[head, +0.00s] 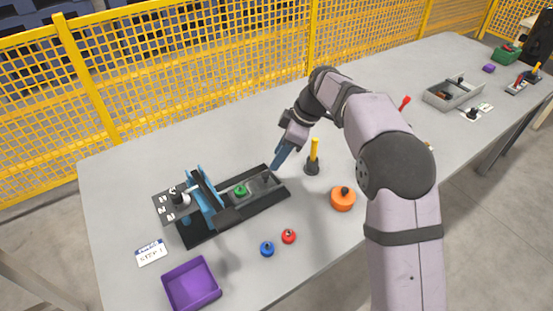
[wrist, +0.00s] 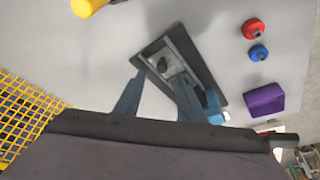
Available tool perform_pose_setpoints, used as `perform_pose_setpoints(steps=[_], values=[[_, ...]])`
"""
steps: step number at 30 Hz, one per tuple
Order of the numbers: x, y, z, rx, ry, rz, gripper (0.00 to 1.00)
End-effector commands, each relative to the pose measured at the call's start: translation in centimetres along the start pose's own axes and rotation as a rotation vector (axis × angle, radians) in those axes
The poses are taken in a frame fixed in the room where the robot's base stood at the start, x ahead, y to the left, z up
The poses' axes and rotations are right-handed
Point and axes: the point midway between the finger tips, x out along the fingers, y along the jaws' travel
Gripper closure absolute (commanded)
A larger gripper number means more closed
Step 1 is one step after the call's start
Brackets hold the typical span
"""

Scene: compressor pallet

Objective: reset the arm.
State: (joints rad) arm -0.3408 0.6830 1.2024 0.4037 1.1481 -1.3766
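My arm reaches over the grey table, and my gripper (head: 278,160) hangs above the table near the right end of a black fixture (head: 270,198). In the wrist view my gripper (wrist: 159,77) shows two blue-grey fingers spread apart, with nothing held between them. The fixture also shows in the wrist view (wrist: 205,62), beyond the fingertips. A green knobbed part (head: 241,190) sits in the fixture's tray in the head view. Part of the fixture is hidden by the fingers in the wrist view.
A yellow post (head: 314,152) stands close to the right of my gripper. An orange knobbed part (head: 342,199), a red one (head: 289,236), a blue one (head: 267,249) and a purple bin (head: 191,285) are nearer the front. A yellow mesh fence (head: 200,62) runs behind the table.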

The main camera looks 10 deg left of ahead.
Motion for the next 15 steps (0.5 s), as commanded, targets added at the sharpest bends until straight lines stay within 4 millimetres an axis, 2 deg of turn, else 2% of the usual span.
perform_pose_setpoints(steps=[15], values=[[-0.41, -0.2, 0.46, 0.026, -0.007, 0.002, 0.64]])
